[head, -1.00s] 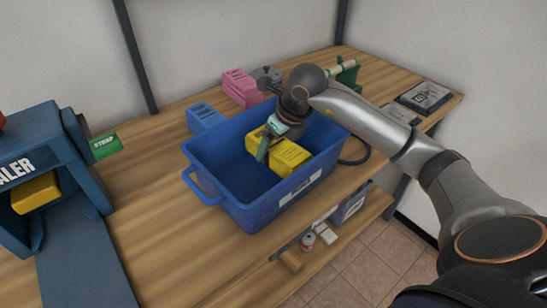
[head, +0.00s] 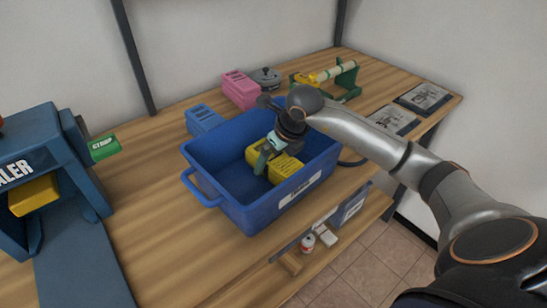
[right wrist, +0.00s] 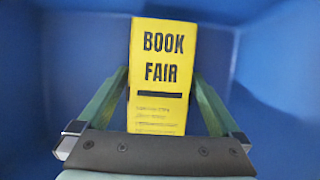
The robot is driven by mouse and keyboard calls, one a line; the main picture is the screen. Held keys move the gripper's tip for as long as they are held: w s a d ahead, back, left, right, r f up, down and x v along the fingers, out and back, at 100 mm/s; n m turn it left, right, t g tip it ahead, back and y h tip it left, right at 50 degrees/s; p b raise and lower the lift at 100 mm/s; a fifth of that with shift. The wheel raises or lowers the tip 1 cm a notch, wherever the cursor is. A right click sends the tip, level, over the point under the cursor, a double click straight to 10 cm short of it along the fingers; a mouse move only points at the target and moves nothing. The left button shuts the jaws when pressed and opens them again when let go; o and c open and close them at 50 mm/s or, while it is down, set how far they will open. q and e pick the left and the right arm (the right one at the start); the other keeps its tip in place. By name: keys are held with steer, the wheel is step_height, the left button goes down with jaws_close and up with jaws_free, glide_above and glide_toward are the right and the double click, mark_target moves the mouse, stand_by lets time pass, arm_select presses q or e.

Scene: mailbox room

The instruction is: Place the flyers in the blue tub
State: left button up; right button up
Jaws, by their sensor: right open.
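A yellow stack of flyers printed "BOOK FAIR" (head: 286,168) is inside the blue tub (head: 262,212), towards its right side. It also shows in the right wrist view (right wrist: 160,85), between my fingers. My right gripper (head: 268,158) reaches down into the tub over the stack. Its jaws are open, with a finger on each side of the stack, as the right wrist view (right wrist: 160,105) shows. The gripper hides part of the stack in the head view. A pink stack (head: 240,89) and a light blue stack (head: 204,119) stand on the table behind the tub. My left gripper is out of view.
A dark blue sealer machine (head: 40,170) with a green strap tag (head: 104,147) stands at the left. A green holder with a roll (head: 345,80), a grey round item (head: 266,77) and printed sheets (head: 425,97) are at the back right. A lower shelf holds a can (head: 308,243).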

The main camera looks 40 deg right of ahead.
steer(key=v, duration=1.2)
steer(key=shift+p, duration=0.3)
